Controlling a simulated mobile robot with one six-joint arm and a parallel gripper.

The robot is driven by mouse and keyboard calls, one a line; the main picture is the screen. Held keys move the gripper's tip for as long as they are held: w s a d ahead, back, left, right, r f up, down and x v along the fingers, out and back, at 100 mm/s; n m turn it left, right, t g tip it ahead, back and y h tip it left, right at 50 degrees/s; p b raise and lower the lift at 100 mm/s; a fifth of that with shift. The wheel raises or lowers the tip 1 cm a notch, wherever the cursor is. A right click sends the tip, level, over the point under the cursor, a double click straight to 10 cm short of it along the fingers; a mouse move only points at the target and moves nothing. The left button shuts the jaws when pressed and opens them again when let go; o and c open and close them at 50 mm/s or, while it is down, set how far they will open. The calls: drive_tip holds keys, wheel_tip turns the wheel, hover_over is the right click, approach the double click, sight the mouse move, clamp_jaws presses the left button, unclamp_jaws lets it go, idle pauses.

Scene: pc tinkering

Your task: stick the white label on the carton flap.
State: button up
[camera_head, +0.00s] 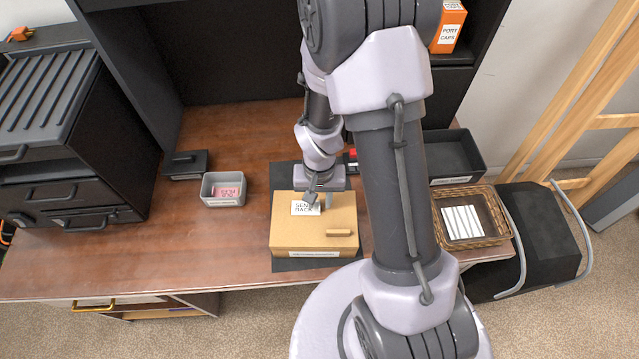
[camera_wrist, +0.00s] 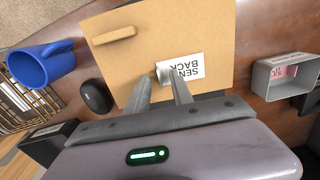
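The white label (camera_head: 303,209) reads "SEND BACK" and appears to lie flat on the top flap of the tan carton (camera_head: 290,238). In the wrist view the label (camera_wrist: 190,68) shows upside down, with a small pale raised tab (camera_wrist: 164,70) at its left end. My gripper (camera_head: 319,203) is over the carton at the label's right end. In the wrist view my gripper's fingers (camera_wrist: 162,80) are spread, one on each side of the tab. They look slightly apart from it, though contact is hard to judge.
The carton sits on a dark mat (camera_head: 284,265) and has a tan bar (camera_head: 339,233) on top. A grey bin (camera_head: 223,200) stands to its left, and a wicker basket (camera_head: 494,233) to its right. A blue mug (camera_wrist: 40,66) and black round object (camera_wrist: 95,96) are near the carton.

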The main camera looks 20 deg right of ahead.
wheel_tip(320, 180, up, 16)
drive_tip(key=p, duration=0.5)
drive_tip(key=shift+r, duration=0.2)
wheel_tip(320, 180, up, 5)
drive_tip(key=t+b, duration=0.2)
drive_tip(key=b, duration=0.3)
hover_over(319, 204)
drive_tip(key=s+a, duration=0.2)
drive_tip(key=s+a+r+t+y+b, duration=0.2)
drive_tip(key=s+a+r+t+b, duration=0.1)
drive_tip(key=s, duration=0.6)
wheel_tip(319, 204, up, 3)
drive_tip(key=shift+s+a+f+t+b, duration=0.1)
drive_tip(key=shift+s+a+t+b, duration=0.3)
drive_tip(key=shift+a, duration=0.6)
drive_tip(key=shift+w, duration=0.15)
